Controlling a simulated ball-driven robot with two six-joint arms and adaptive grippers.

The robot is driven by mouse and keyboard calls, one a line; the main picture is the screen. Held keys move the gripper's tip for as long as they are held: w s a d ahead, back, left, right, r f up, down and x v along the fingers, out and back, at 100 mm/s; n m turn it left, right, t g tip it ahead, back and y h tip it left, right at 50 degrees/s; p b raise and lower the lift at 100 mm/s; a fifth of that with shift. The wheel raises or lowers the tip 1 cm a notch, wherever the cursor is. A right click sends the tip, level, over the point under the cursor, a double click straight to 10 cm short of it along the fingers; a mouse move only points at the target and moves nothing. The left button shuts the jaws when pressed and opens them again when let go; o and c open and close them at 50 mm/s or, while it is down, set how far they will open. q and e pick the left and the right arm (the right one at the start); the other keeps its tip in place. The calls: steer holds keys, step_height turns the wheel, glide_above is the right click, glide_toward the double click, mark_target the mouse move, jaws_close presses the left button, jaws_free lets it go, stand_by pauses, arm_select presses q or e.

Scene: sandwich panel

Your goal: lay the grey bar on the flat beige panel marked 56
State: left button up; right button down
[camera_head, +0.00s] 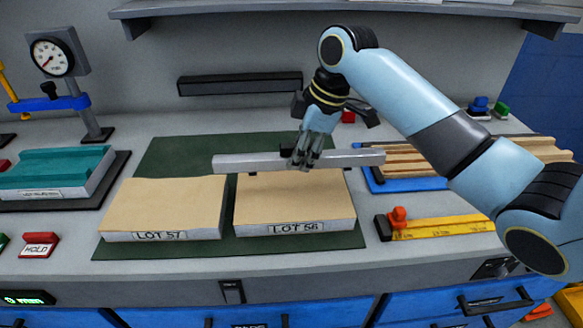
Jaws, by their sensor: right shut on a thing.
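The grey bar (350,158) is a long straight bar held level, running left to right. My right gripper (303,160) is shut on it near its middle. The bar appears over the back part of the flat beige panel marked LOT 56 (294,205); whether it touches the panel I cannot tell. Its left end reaches over the back edge of the panel marked LOT 57 (163,205), which looks slightly uneven along its back edge. My left gripper is not in view.
Both panels lie on a dark green mat (190,150). A dial gauge stand (52,57) and teal block (50,166) are at left. A blue tray (408,184) with wooden strips and a yellow ruler (440,227) are at right. A shelf (330,8) hangs above.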

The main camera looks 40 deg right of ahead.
mark_target(310, 144)
steer(key=shift+w+a+f, duration=0.1)
steer(key=shift+w+f, duration=0.25)
steer(key=shift+w, duration=0.3)
steer(key=shift+w+a+f, duration=0.1)
steer(key=shift+w+f, duration=0.2)
steer(key=shift+w, duration=0.3)
steer(key=shift+f, duration=1.95)
steer(key=c, duration=1)
jaws_free()
steer(key=shift+s+f, duration=0.15)
steer(key=shift+f, duration=0.05)
steer(key=v, duration=1.2)
steer(key=shift+r, duration=0.15)
